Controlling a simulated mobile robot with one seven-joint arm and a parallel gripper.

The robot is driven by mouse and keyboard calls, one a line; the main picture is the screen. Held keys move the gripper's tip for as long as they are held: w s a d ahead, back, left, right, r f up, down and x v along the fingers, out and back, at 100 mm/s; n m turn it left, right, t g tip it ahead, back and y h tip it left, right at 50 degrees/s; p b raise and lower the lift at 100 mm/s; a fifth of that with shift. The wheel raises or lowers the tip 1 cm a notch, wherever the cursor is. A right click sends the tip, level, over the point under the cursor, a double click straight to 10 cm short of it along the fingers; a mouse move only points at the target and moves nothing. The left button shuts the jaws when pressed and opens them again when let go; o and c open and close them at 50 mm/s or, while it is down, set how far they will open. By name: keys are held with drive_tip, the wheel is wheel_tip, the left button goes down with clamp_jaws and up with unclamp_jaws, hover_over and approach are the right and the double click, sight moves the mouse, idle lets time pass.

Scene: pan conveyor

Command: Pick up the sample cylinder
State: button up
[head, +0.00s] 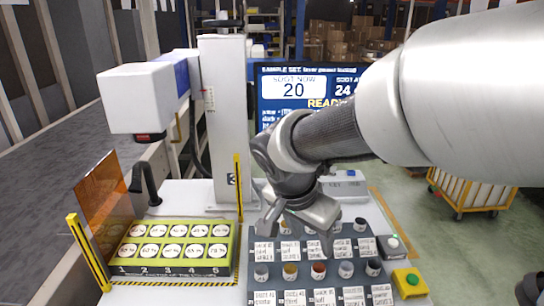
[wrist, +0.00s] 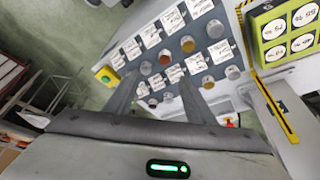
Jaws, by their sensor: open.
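Several small sample cylinders with differently coloured tops stand in two rows on a dark grey rack (head: 254,248). The front row includes an orange-brown cylinder (head: 290,271), a red-brown cylinder (head: 318,270) and a grey cylinder (head: 345,269). White label cards lie beside them; which cylinder is meant cannot be told. My gripper (head: 296,238) is open and empty above the back row, hiding part of it. In the wrist view, my gripper (wrist: 160,82) reaches over the rack, with a brown-topped cylinder (wrist: 165,57) and a grey one (wrist: 146,67) beyond and between its fingertips.
A yellow-green block (head: 170,240) with numbered white discs stands left of the rack, beside an orange clear panel (head: 108,200). A white column machine (head: 222,120) and a screen (head: 300,95) stand behind. A yellow button box (head: 410,284) sits at the right.

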drive_tip(key=w+f, duration=0.1)
drive_tip(key=b, duration=0.3)
hover_over(318, 268)
drive_tip(key=s+a, duration=0.2)
drive_tip(key=s, duration=0.1)
drive_tip(key=f, duration=1)
drive_tip(key=shift+w+d+f, duration=0.2)
drive_tip(key=shift+w+f, duration=0.05)
drive_tip(key=shift+f, duration=0.05)
drive_tip(key=shift+w+b+x, duration=0.15)
drive_tip(key=shift+b+x, duration=0.25)
drive_tip(key=shift+x, duration=1)
drive_tip(key=shift+w+b+x, duration=0.2)
drive_tip(key=shift+b+x, duration=0.15)
drive_tip(key=shift+x, duration=1.1)
drive_tip(key=shift+a+r, duration=0.1)
drive_tip(key=shift+r, duration=0.05)
drive_tip(key=c, duration=1.2)
